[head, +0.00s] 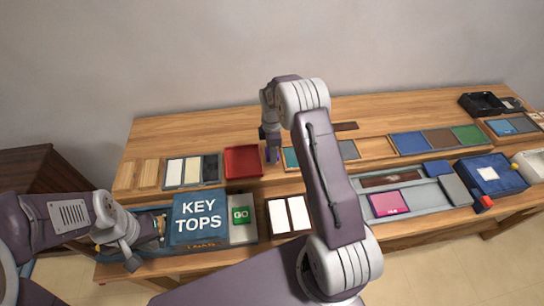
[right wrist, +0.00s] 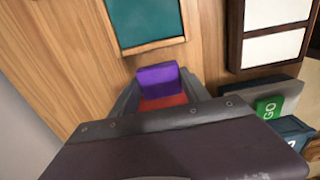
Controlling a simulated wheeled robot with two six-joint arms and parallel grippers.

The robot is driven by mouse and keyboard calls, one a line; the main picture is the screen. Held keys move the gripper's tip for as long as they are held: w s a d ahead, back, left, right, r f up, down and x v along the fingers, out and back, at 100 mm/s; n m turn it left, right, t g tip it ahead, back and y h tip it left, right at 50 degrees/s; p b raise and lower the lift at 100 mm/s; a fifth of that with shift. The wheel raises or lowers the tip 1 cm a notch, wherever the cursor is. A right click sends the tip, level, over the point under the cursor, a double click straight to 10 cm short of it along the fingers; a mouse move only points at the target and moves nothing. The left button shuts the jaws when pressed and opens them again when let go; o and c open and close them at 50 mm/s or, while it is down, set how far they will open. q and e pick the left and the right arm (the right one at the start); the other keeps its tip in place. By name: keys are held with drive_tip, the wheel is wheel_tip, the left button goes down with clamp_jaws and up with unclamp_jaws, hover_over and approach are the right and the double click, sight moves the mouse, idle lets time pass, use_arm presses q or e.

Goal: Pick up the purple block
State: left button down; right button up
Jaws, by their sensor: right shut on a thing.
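The purple block (right wrist: 159,79) shows in the right wrist view between the fingers of my right gripper (right wrist: 162,92). The gripper is shut on it. In the head view a sliver of the purple block (head: 271,154) shows at the tip of my right gripper (head: 269,152), just right of the red tray (head: 243,162). My right forearm covers the bench right of it. I cannot tell whether the block touches the wood. My left gripper (head: 137,250) is at the bench's front left, by the KEY TOPS box; its finger opening is unclear.
The blue KEY TOPS box (head: 199,218) and green GO block (head: 240,215) stand at the front left. A framed tray with white tiles (head: 289,215) is beside them. Colored panels (head: 437,140) and a blue box (head: 491,175) are at the right. Bare wood (head: 190,130) runs along the back.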

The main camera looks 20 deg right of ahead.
drive_tip(key=s+d+r+b, duration=0.1)
drive_tip(key=s+d+r, duration=0.5)
drive_tip(key=d+r, duration=0.2)
drive_tip(key=shift+d+b, duration=0.4)
drive_tip(key=shift+d, duration=0.65)
drive_tip(key=o, duration=0.5)
drive_tip(key=c, duration=0.3)
drive_tip(key=shift+w, duration=0.1)
